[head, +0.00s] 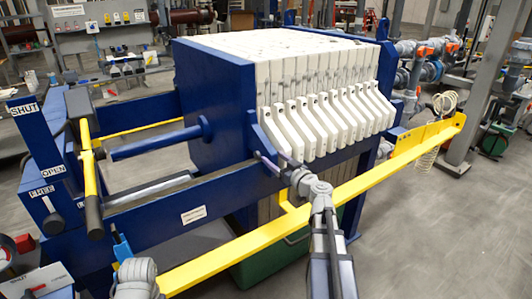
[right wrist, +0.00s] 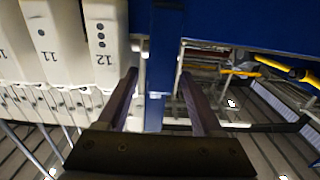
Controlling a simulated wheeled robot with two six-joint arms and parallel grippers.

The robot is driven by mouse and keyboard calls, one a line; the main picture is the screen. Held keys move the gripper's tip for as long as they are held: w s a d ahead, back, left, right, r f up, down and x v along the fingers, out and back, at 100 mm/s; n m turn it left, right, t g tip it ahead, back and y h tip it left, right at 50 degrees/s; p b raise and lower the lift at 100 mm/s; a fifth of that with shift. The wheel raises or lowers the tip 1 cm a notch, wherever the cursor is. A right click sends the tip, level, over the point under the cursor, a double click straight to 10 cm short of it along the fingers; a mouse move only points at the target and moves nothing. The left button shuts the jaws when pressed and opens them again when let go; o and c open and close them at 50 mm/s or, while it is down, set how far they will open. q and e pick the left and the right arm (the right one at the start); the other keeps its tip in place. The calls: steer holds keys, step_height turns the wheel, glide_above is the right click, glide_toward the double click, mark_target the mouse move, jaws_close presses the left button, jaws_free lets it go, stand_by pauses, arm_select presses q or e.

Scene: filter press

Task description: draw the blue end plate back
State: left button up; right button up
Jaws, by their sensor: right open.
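The blue end plate (head: 215,105) stands upright against the near end of the white filter plates (head: 300,70), with no clear gap between them. A blue rod (head: 160,142) runs from its face to the left. My right gripper (head: 268,162) is beside the plate's lower right edge. In the right wrist view its open fingers (right wrist: 158,78) stand either side of a narrow blue upright part (right wrist: 163,45), apart from it; depth is hard to judge. White plate 12 (right wrist: 103,45) is just left of them. My left gripper (head: 122,248) shows partly at the bottom left; its jaws are unclear.
A yellow rail (head: 320,205) runs along the press's near side, below my right gripper. A lever with a yellow arm (head: 88,150) stands at the left by SHUT, OPEN and FREE labels. A blue side beam (head: 200,195) carries the plates.

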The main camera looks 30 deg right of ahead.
mark_target(266, 152)
steer(key=w, duration=0.5)
steer(key=shift+w+a, duration=0.2)
steer(key=shift+w, duration=0.05)
steer(key=shift+c, duration=0.3)
jaws_close()
stand_by(0.8)
